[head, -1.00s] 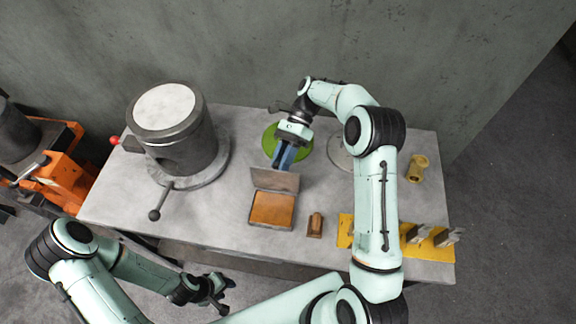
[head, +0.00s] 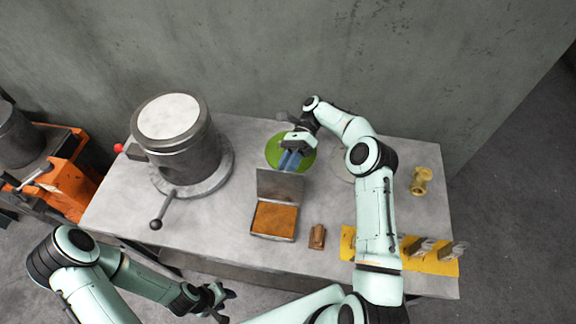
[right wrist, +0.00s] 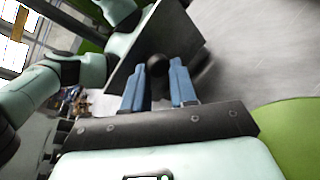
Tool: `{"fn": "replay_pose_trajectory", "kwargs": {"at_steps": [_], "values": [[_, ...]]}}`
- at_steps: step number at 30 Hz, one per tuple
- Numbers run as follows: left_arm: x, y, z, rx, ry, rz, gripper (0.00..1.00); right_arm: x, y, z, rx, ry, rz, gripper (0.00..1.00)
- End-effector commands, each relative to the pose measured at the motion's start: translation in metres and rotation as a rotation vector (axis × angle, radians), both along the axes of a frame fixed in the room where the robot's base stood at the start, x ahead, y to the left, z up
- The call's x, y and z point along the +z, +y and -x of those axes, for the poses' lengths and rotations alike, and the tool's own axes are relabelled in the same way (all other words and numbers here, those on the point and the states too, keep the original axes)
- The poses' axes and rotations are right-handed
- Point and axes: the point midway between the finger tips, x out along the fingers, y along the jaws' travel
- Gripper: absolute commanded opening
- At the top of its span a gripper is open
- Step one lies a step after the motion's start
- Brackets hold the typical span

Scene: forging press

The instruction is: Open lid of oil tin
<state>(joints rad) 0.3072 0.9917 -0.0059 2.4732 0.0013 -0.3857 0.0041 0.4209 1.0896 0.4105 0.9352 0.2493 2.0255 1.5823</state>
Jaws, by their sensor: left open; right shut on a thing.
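The oil tin (head: 273,221) is a flat rectangular box with an orange-brown inside, near the middle of the table. Its grey lid (head: 280,186) stands up along the far edge, so the tin is open. My right gripper (head: 289,160) is just behind the lid. In the right wrist view its blue fingers are on either side of a dark round knob (right wrist: 158,65) against the lid plate (right wrist: 165,35). The jaws are shut on this knob. My left gripper (head: 218,297) is open and empty, in front of the table's front edge.
A green disc (head: 276,152) lies under my right gripper. A large grey cylinder (head: 180,150) with a lever stands left. A small brown block (head: 317,236) sits right of the tin. A yellow strip (head: 438,262) and brass spool (head: 421,181) are further right.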

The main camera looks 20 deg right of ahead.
Motion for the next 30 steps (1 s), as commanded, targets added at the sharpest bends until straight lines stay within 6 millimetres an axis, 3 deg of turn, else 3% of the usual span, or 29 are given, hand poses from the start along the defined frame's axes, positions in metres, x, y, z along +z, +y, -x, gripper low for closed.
{"fn": "replay_pose_trajectory", "kwargs": {"at_steps": [1, 5, 6, 8, 30], "values": [[-0.0017, 0.0, 0.0023, 0.0, 0.002, 0.0, 0.43, -0.0128, 0.0048, 0.0027, 0.0, 0.013, 0.015, 0.0], [-0.0018, 0.0, 0.0024, 0.0, 0.002, 0.0, 0.43, -0.0131, 0.0049, 0.0028, 0.0, 0.013, 0.016, 0.0], [-0.0018, 0.0001, 0.0025, 0.0, 0.003, 0.0, 0.43, -0.0131, 0.0049, 0.0028, 0.0, 0.013, 0.016, 0.33], [-0.0018, 0.0, 0.0024, 0.0, 0.003, 0.0, 0.43, -0.0132, 0.0049, 0.0026, -0.001, 0.012, 0.015, 0.52], [-0.0003, 0.0, 0.0004, 0.0, 0.0, 0.0, 0.43, -0.0064, 0.0034, -0.0004, -0.006, 0.002, 0.007, 0.52]]}}
